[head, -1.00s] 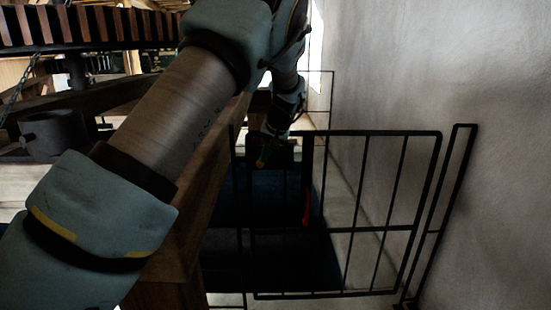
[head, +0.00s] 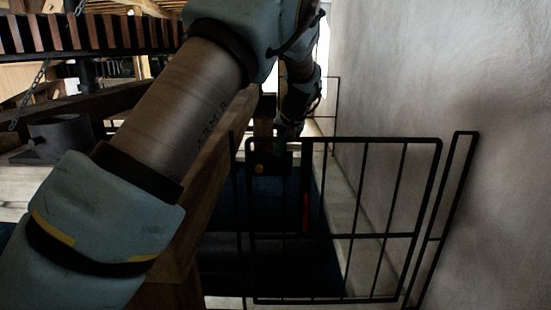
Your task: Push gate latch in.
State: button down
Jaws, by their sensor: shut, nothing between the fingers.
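The gate (head: 345,236) is a black metal bar frame, standing between a wooden beam and the wall in the head view. A dark latch plate (head: 272,163) sits at its upper left, with a small yellow-orange round part (head: 258,169) on its left side. I cannot tell how far in the latch is. My gripper (head: 284,139) is at the upper edge of the plate, to the right of the yellow-orange part. It is small and dark, shut and holding nothing. A greenish spot shows at its tip. Contact with the plate cannot be told.
A red strip (head: 306,212) hangs by the gate's bars. A narrow black frame (head: 446,220) stands right of the gate against the pale wall (head: 480,70). A wooden beam (head: 213,180) runs close under my arm, and a toothed wheel (head: 90,32) is at upper left.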

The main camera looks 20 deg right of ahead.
jog(key=b+v, duration=0.1)
jog(key=v, duration=0.5)
jog(key=shift+r, duration=0.15)
jog(key=shift+s, duration=0.15)
